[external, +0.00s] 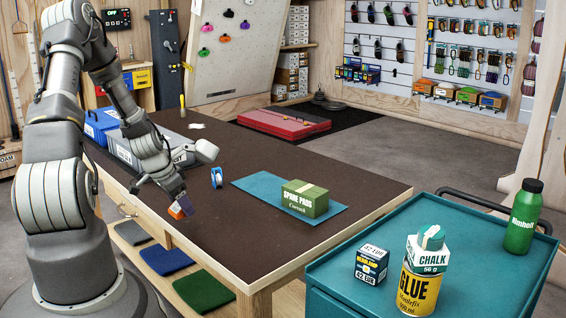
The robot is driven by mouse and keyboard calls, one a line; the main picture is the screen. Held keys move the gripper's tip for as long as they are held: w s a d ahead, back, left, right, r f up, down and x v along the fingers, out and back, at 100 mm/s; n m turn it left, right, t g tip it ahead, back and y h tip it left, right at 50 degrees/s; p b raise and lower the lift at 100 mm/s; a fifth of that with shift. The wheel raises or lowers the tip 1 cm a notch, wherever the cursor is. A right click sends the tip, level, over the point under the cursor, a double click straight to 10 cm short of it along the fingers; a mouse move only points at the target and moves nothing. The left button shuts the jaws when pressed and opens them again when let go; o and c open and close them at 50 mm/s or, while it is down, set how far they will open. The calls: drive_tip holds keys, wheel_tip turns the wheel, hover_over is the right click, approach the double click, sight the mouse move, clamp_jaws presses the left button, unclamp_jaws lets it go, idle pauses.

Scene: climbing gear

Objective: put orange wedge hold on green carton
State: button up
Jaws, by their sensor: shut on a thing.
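The orange wedge hold (175,212) shows as a small orange patch at the tip of my gripper (181,206), low near the table's left front edge. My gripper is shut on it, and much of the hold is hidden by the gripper. I cannot tell whether the hold touches the table. The green carton (306,199), labelled "SPARE PADS", stands upright on a teal mat (258,184) at the right part of the brown table. My gripper is well to the left of the carton and apart from it. The carton's visible top is bare.
A blue tape roll (216,178) stands on the table between gripper and carton. A grey bin (128,157) and a blue box (100,125) are at the left. A teal cart (460,272) holds a small box, a glue can with a chalk pack on top, and a green bottle (522,217).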

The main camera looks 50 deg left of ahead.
drive_tip(key=w+d+r+p, duration=0.1)
drive_tip(key=w+d+r, duration=0.3)
drive_tip(key=w+d, duration=0.45)
drive_tip(key=w+d+r+p, duration=0.2)
drive_tip(key=w+d+r, duration=0.1)
drive_tip(key=w+d, duration=0.5)
drive_tip(key=b, duration=0.3)
approach(303, 189)
drive_tip(key=shift+w+d+f, duration=0.2)
drive_tip(key=shift+w+f, duration=0.55)
drive_tip(key=shift+f, duration=0.35)
drive_tip(key=shift+w, duration=0.3)
wheel_tip(303, 189, down, 4)
drive_tip(key=shift+r+b, duration=0.15)
drive_tip(key=shift+b, duration=0.5)
drive_tip(key=shift+r, duration=0.15)
